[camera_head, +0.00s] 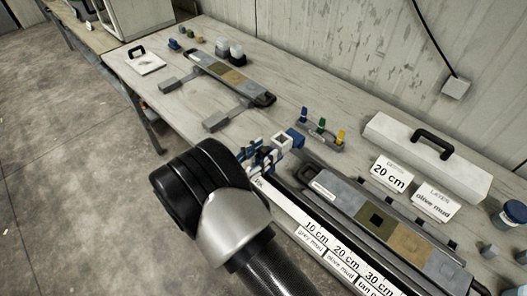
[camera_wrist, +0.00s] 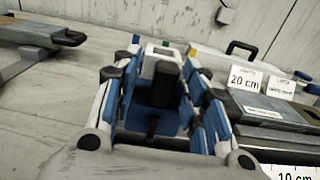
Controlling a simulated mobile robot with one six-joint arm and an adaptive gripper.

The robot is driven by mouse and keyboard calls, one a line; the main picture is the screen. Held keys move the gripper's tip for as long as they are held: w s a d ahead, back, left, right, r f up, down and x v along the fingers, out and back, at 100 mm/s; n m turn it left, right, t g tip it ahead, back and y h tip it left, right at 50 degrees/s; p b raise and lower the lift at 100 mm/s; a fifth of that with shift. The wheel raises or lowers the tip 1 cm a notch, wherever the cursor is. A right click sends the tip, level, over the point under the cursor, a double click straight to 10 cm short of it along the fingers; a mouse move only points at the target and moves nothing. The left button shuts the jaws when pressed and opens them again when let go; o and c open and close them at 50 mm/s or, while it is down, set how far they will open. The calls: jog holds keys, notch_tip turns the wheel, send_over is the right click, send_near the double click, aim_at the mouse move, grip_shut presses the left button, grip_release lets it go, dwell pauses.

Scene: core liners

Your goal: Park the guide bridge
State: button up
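The guide bridge, as I take it, is a blue and white piece (camera_head: 283,141) at the far left end of the rail beside the core tray. In the wrist view it shows as a white block with a square opening (camera_wrist: 163,50), a blue base and an upright black post (camera_wrist: 166,84). My gripper (camera_head: 258,158) is low over this end of the rail. In the wrist view its blue-padded fingers (camera_wrist: 163,95) stand apart on either side of the post, with a gap at least on the left. The fingertips' exact contact is partly hidden.
A core tray (camera_head: 385,228) with coloured sections lies right of my gripper, with cards reading 10, 20 and 30 cm in front. A pegged stand (camera_head: 320,131), a white handled box (camera_head: 425,155) and label cards (camera_head: 391,174) stand behind. Another tray (camera_head: 230,75) lies at left.

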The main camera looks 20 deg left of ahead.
jog(key=v, duration=1.1)
jog(key=w+d+r+m+g+h, duration=0.1)
jog(key=d+r+m+g, duration=0.35)
jog(key=d, duration=0.35)
jog(key=w+d+r+m+g+h, duration=0.1)
jog(key=w+d+r+m+g, duration=0.25)
jog(key=d, duration=0.55)
jog(key=s+d+r+m+g+h, duration=0.1)
jog(key=d+r+m+g, duration=0.3)
jog(key=d+m, duration=0.3)
jog(key=s+d+r+m+y, duration=0.3)
jog(key=s+d+m+y, duration=0.2)
jog(key=s+d+m, duration=0.2)
jog(key=s+d+r+m+y, duration=0.4)
jog(key=s+d+m, duration=0.3)
jog(key=s+m, duration=0.1)
jog(key=shift+s+d+m+y, duration=0.3)
jog(key=shift+m+y, duration=0.1)
jog(key=shift+m, duration=0.4)
